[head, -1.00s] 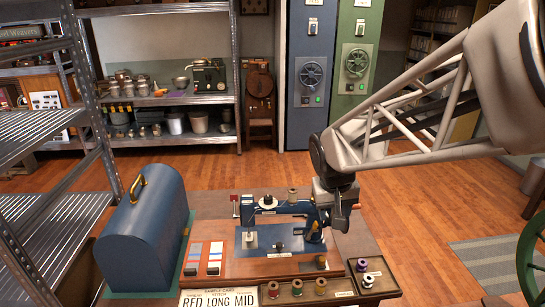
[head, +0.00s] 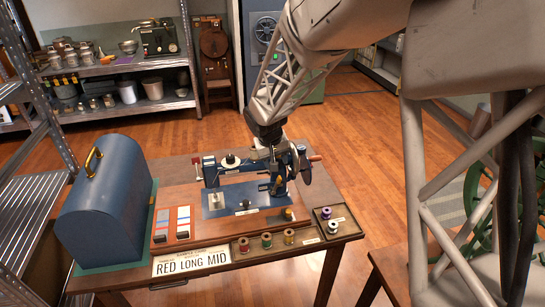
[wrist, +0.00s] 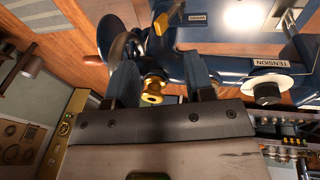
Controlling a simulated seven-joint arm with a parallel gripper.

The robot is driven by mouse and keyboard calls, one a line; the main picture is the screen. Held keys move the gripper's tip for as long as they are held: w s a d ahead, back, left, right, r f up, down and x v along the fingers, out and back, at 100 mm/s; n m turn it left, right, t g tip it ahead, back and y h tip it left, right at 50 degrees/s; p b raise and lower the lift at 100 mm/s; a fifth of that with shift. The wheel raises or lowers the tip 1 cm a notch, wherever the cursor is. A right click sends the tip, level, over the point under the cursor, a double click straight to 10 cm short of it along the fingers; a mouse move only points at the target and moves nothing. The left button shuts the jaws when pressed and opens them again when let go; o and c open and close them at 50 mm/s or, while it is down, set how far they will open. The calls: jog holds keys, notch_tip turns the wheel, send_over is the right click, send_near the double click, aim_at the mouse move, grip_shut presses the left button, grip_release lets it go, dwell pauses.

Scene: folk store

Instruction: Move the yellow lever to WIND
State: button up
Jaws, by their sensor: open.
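The blue sewing machine (head: 243,192) stands on a wooden base on the table. In the wrist view, a small yellow knob (wrist: 160,24) sits beside the WIND label (wrist: 199,19), and a gold round part (wrist: 152,90) lies between my fingers. I cannot tell for sure which of these belongs to the yellow lever. In the head view, a small yellow part (head: 276,183) shows on the machine's right pillar. My gripper (wrist: 161,65) is open, with a finger on each side of the gold part and no clear grip. In the head view, my gripper (head: 276,162) is over the machine's right end, partly lost against it.
The handwheel (head: 306,170) with its red-brown handle is close on the right. The TENSION dial (wrist: 266,90) is right of my fingers. Spools fill front trays (head: 262,254).

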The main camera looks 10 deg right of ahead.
aim_at(278, 182)
jog(key=shift+f, duration=0.15)
dwell(0.3)
jog(key=shift+x, duration=4)
jog(key=shift+d+f, duration=0.15)
jog(key=shift+f, duration=0.1)
jog(key=shift+w+a, duration=0.1)
jog(key=shift+a, duration=0.15)
jog(key=shift+a+r, duration=0.15)
jog(key=shift+a, duration=0.1)
jog(key=shift+a, duration=0.25)
